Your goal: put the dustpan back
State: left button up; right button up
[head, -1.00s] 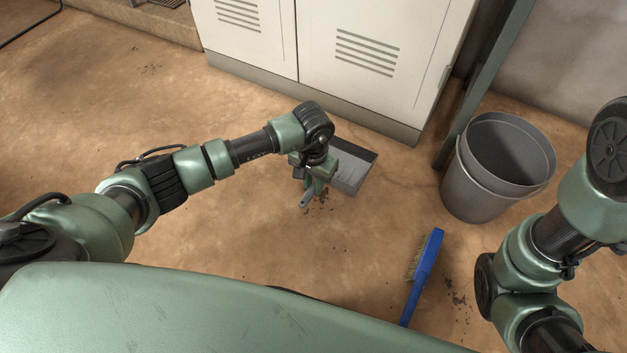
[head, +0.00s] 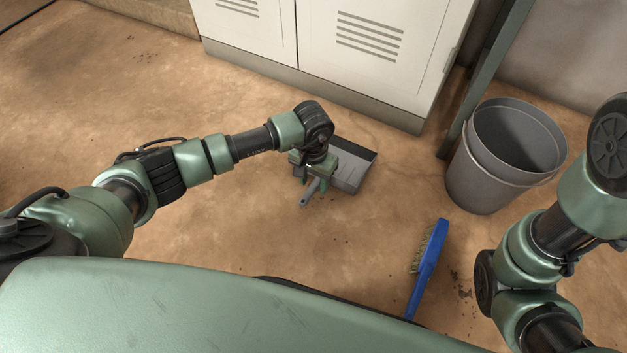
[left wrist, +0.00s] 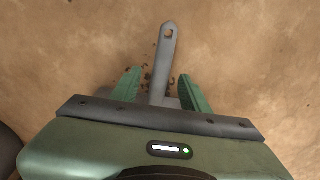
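The grey dustpan (head: 352,172) lies on the floor in front of the cabinet, in the middle of the head view, its handle pointing down and left. My left gripper (head: 311,180) is over the handle and hides where it joins the pan. In the left wrist view the grey handle (left wrist: 166,62), with a hole at its end, lies between the two green fingers (left wrist: 160,88). A gap shows on each side of it, so the gripper is open around the handle. My right arm shows at the right edge; its gripper is out of view.
A blue brush (head: 428,265) lies on the floor to the right. A grey bucket (head: 500,165) stands beside a metal post (head: 488,75). The white cabinet (head: 375,50) closes off the back. Dark crumbs lie on the floor. The floor at left is clear.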

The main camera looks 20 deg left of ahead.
pick_arm(q)
jog(key=shift+r, duration=0.1)
notch_tip(320, 180, up, 8)
jog(key=p, duration=0.5)
jog(key=shift+s, duration=0.1)
jog(key=shift+f, duration=0.2)
